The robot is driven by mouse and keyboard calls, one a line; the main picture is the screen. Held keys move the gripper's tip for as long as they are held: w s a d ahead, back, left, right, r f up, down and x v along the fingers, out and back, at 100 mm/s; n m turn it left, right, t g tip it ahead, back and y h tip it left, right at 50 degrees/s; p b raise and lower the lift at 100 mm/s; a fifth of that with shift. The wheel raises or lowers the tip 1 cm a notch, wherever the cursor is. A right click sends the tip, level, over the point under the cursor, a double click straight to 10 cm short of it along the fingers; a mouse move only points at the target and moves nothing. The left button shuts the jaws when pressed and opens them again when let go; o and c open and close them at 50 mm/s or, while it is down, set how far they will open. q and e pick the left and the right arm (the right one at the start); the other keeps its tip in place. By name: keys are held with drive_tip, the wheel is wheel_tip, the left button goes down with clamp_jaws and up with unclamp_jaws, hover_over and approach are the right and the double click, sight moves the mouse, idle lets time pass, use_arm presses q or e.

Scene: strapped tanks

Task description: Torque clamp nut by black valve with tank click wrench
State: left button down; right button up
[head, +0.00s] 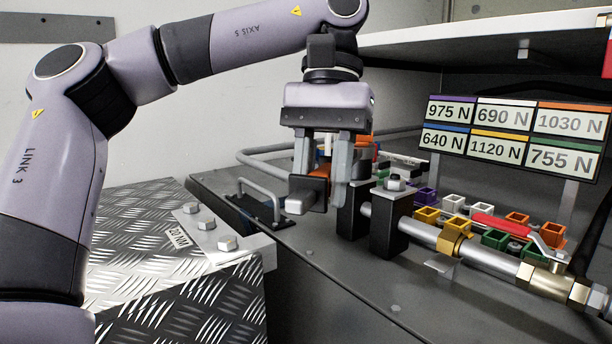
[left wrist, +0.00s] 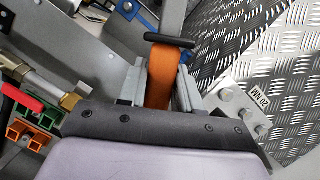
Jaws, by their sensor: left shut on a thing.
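My left gripper (head: 322,186) is shut on an orange-handled tool, which looks like the click wrench (head: 319,184), above the grey deck. In the left wrist view the wrench's orange grip (left wrist: 159,78) sits between the two fingers (left wrist: 160,90), with a black crosspiece and a grey bar beyond it. Just right of the gripper, a black clamp block (head: 389,228) stands on the pipe with a clamp nut (head: 395,182) on top. Another black block (head: 352,212) stands beside it, partly behind the fingers. I cannot make out a black valve. My right gripper is not in view.
A red-handled valve (head: 500,227) is on the pipe at right. Coloured sockets (head: 453,203) stand behind the pipe under a force sign (head: 515,128). A tread-plate box (head: 165,290) at left carries a bolted "20 NM" plate (head: 205,232). A shelf (head: 510,40) overhangs at upper right.

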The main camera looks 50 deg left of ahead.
use_arm(q)
drive_tip(key=shift+w+d+n+h, duration=0.15)
drive_tip(key=shift+w+d+n, duration=0.35)
drive_tip(key=shift+d, duration=0.3)
drive_tip(key=shift+w+d+n+h, duration=0.15)
drive_tip(key=shift+w+d+n, duration=0.3)
drive_tip(key=shift+d, duration=0.3)
drive_tip(key=w+d+n, duration=0.2)
drive_tip(key=shift+w+d+t+p, duration=0.1)
drive_tip(key=shift+d+t+p, duration=0.2)
drive_tip(key=shift+d, duration=0.05)
drive_tip(key=s+a+m, duration=0.2)
drive_tip(key=shift+s+a, duration=0.2)
drive_tip(key=shift+a, duration=0.2)
